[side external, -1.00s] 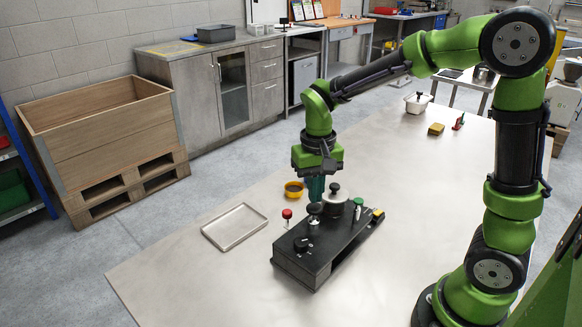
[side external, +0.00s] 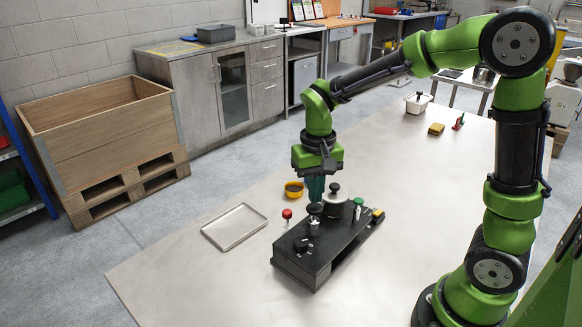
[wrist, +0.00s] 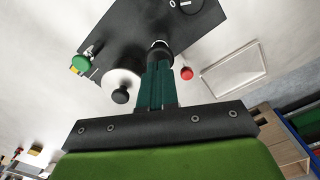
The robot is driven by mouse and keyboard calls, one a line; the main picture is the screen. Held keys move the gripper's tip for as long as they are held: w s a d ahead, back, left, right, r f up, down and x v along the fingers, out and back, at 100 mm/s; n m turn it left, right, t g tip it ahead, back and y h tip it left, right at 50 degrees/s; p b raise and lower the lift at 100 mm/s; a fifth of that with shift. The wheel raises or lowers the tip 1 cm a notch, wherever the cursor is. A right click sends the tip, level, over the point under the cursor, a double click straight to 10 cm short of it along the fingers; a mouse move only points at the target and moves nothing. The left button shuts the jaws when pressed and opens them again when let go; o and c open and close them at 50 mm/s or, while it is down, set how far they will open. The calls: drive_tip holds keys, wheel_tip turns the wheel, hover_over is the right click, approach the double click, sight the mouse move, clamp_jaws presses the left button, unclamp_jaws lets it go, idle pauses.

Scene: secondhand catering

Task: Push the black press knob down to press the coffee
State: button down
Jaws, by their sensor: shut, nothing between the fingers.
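The black press knob (side external: 315,208) tops a small silver cylinder (side external: 314,227) on a black base unit (side external: 325,262). My gripper (side external: 316,201) points down directly above this knob, with its teal fingers shut and empty. The fingertips are at or very near the knob's top; I cannot tell whether they touch. In the wrist view, the fingers (wrist: 157,62) hide most of the knob (wrist: 160,44), and only its far edge shows beyond the tips.
A silver pot (side external: 336,205) with its own black lid knob stands close behind. A red button (side external: 287,214), green button (side external: 358,202) and black dial (side external: 301,243) are nearby. The table's front left is clear.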

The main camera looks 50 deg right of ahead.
sight(315, 207)
drive_tip(key=shift+f, duration=2)
idle(0.9)
drive_tip(key=shift+r, duration=3.6)
drive_tip(key=shift+a+f, duration=0.1)
drive_tip(key=shift+f, duration=0.25)
drive_tip(key=s+a+r+n+t+y, duration=0.2)
drive_tip(key=s+r+t, duration=0.5)
drive_tip(key=s, duration=0.4)
drive_tip(key=shift+s+a+r, duration=0.2)
drive_tip(key=shift+a+r, duration=0.1)
